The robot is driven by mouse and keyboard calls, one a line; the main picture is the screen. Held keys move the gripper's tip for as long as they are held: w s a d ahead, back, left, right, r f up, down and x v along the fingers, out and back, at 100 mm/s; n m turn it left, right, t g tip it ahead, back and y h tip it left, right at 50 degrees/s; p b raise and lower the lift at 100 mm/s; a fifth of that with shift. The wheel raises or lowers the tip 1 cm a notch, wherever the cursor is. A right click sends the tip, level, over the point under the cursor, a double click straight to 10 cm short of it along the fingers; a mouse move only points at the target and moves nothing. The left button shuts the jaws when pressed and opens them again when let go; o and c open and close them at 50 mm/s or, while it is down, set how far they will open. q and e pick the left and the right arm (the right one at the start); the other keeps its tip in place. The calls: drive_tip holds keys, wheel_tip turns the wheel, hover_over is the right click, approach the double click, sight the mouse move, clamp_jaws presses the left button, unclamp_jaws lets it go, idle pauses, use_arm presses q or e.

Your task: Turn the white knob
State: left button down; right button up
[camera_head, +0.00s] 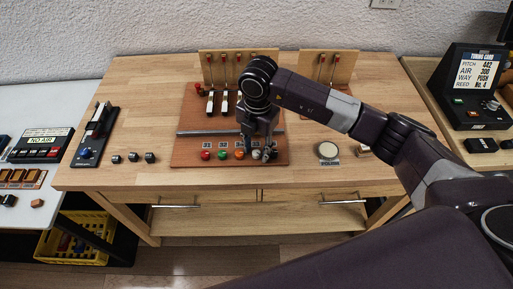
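My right gripper (263,154) points down at the right end of this row. Small pale grey shapes show at its fingertips; I cannot tell finger from knob there, and a white knob may be hidden. A round cream disc (328,150) on a dark base stands apart to the right. I cannot tell whether my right gripper is open or shut. My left gripper is not in view.
Small dark blocks (133,157) lie left of the board on the wooden table (150,80). A dark tuning display (470,85) stands at the right.

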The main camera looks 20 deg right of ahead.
sight(257, 152)
drive_tip(key=shift+r, duration=0.1)
wheel_tip(257, 152, up, 12)
idle(0.5)
drive_tip(key=shift+s+d, duration=0.1)
